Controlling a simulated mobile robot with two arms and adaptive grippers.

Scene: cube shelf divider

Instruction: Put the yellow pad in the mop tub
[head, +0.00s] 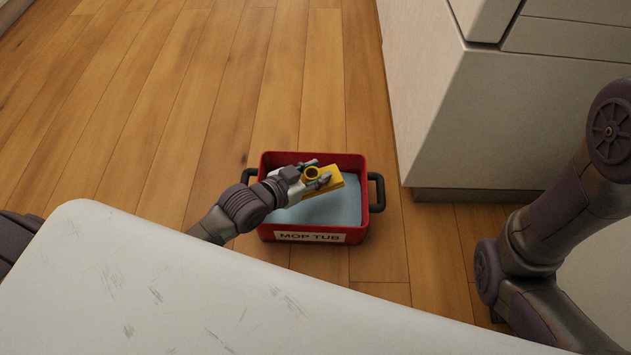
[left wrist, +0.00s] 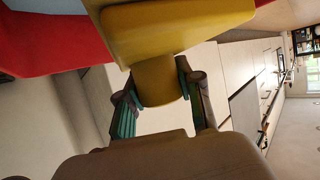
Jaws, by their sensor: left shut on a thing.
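The mop tub (head: 310,236) is a red, labelled tub with dark side handles and a pale blue inside, standing on the wood floor. My left gripper (head: 316,177) is over the tub's opening. It is shut on the yellow pad (head: 334,181). In the left wrist view the yellow pad (left wrist: 175,30) has a rounded grip part between the fingers of my left gripper (left wrist: 162,88). The red tub (left wrist: 55,40) also shows there at the upper left. I cannot tell whether the pad touches the tub's inside. No right gripper shows.
A white, scuffed surface (head: 180,290) fills the lower left in front of me. A pale cabinet (head: 510,120) stands to the right of the tub. The wood floor (head: 180,110) is clear beyond and to the left of the tub.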

